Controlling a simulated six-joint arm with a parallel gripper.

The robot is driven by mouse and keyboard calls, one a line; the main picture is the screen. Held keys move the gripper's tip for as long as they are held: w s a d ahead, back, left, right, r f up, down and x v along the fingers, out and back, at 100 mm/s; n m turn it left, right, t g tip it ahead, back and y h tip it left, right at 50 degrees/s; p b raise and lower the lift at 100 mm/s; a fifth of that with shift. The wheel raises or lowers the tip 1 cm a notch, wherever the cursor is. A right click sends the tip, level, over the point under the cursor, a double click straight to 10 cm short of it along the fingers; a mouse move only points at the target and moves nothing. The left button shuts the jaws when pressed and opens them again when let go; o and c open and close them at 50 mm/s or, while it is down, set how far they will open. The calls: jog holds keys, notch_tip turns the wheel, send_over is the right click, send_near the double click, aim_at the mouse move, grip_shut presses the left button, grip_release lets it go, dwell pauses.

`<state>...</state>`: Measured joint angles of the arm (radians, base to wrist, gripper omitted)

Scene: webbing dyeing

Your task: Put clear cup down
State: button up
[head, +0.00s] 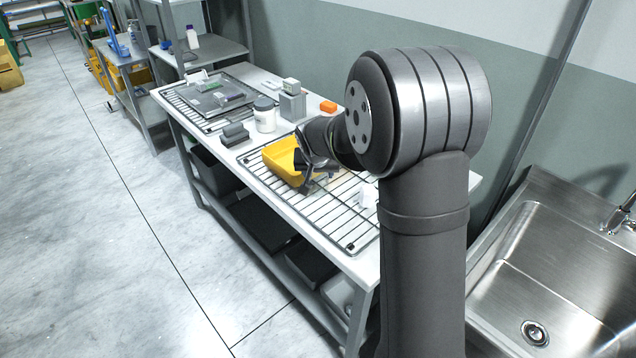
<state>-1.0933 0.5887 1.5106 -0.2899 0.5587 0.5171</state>
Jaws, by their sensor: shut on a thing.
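My gripper (309,182) is small in the head view, beside the right end of the yellow tray (283,165) and low over the wire rack. It is shut on a pale, see-through thing, which fits the clear cup (322,180). The cup is largely hidden by the gripper fingers and my arm, and its outline is faint. I cannot tell whether its base touches the rack (318,214).
A small white item (367,197) lies on the rack's right side. The rack's front part is bare. A steel sink (545,270) is at right.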

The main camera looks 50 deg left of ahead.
aim_at(318, 182)
jog(key=shift+f, duration=1.9)
jog(key=o, duration=1.1)
jog(key=shift+f, duration=0.15)
jog(key=shift+d+r, duration=0.1)
jog(key=shift+r, duration=0.2)
jog(key=v, duration=1.1)
jog(key=shift+s+d+r, duration=0.1)
jog(key=shift+s+r, duration=0.1)
jog(key=shift+r, duration=0.05)
jog(key=shift+w+f, duration=0.1)
